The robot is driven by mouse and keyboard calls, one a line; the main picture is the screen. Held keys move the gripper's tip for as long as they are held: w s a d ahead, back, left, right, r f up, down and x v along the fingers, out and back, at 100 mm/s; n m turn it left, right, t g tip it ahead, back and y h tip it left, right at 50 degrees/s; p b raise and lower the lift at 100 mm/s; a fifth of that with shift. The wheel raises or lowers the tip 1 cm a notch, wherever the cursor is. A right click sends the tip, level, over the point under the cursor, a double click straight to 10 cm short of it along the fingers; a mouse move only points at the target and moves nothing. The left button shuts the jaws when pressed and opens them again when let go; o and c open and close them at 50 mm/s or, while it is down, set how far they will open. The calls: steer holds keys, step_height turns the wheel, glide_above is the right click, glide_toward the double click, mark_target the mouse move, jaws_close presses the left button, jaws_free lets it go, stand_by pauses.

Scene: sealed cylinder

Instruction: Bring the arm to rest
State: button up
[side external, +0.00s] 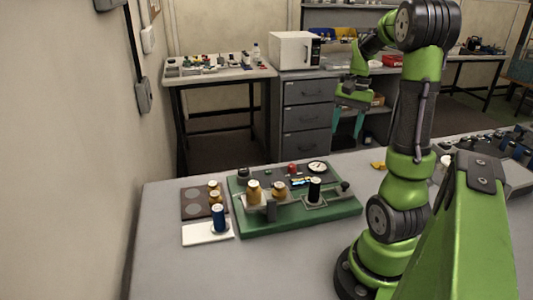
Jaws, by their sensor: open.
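My arm is raised and bent over the right side of the bench. My gripper (346,127) hangs pointing down in the air above the back edge of the bench. Its two teal fingers are apart with nothing between them. It is well clear of the green fixture board (262,224) on the bench below and to its left.
The board carries brass-coloured cylinders, a black cylinder (314,189), a red button (292,169) and a dial gauge (317,167). Left of it are a blue cylinder (218,217) on a white pad (195,236) and a dark plate (192,205). The front left bench is clear.

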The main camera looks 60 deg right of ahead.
steer(key=w+a+r+n+t+h, duration=0.1)
steer(key=w+a+n+t, duration=0.2)
steer(key=a, duration=0.4)
steer(key=w+a+r+n+h, duration=0.1)
steer(key=w+a+n, duration=0.1)
steer(key=w+a, duration=0.35)
steer(key=s+a+r+n+t+y, duration=0.1)
steer(key=a+n, duration=0.2)
steer(key=a, duration=0.6)
steer(key=s+a+r+n+t, duration=0.1)
steer(key=s+a+n+t, duration=0.1)
steer(key=a, duration=0.7)
steer(key=shift+r+n+t+y, duration=0.3)
steer(key=shift+r+n+y, duration=0.1)
steer(key=shift+n, duration=0.5)
